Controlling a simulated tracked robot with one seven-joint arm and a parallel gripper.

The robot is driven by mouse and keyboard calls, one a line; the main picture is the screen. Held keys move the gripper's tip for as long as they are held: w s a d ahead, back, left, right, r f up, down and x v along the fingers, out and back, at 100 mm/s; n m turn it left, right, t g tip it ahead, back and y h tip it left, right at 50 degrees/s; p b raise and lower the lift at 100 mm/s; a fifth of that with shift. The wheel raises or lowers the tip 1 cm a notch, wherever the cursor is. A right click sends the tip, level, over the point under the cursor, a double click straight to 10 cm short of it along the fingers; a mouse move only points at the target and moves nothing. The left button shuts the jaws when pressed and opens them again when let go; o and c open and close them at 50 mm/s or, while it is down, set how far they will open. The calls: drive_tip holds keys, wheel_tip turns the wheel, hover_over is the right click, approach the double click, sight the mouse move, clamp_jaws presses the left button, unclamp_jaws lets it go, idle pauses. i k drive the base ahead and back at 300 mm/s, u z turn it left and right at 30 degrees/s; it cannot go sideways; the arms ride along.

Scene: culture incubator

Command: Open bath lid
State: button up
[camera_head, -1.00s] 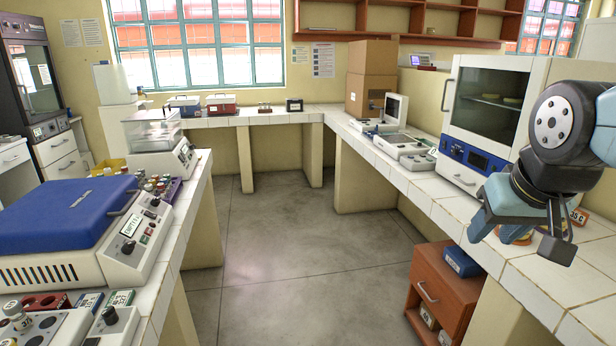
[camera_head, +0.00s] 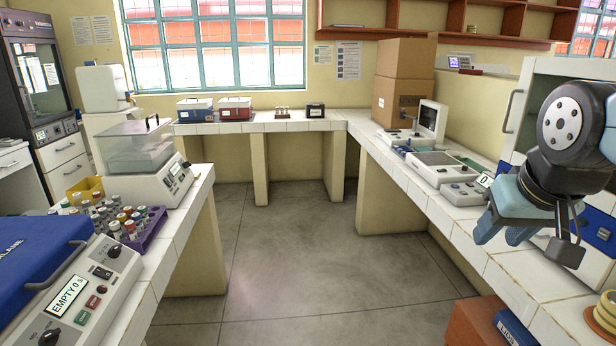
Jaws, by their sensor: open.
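A white water bath (camera_head: 176,185) with a control panel on its front right side stands on the left bench. My gripper (camera_head: 527,238) is at the right of the picture, over the right bench. Its two fingers are apart with nothing between them. It is far from the bath and does not touch the lid.
A blue-lidded machine (camera_head: 30,255) and a purple rack (camera_head: 150,230) of tubes stand nearer on the left bench. A yellow bin (camera_head: 86,188) is beside the bath. The floor (camera_head: 300,260) between benches is clear. The incubator (camera_head: 530,95) is partly hidden by my arm.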

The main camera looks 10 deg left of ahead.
sight(141, 127)
drive_tip(key=u, duration=0.15)
drive_tip(key=i, duration=1.1)
drive_tip(key=u, duration=0.5)
drive_tip(key=i, duration=1.1)
drive_tip(key=u, duration=0.85)
drive_tip(key=i, duration=1.3)
drive_tip(key=u, duration=0.4)
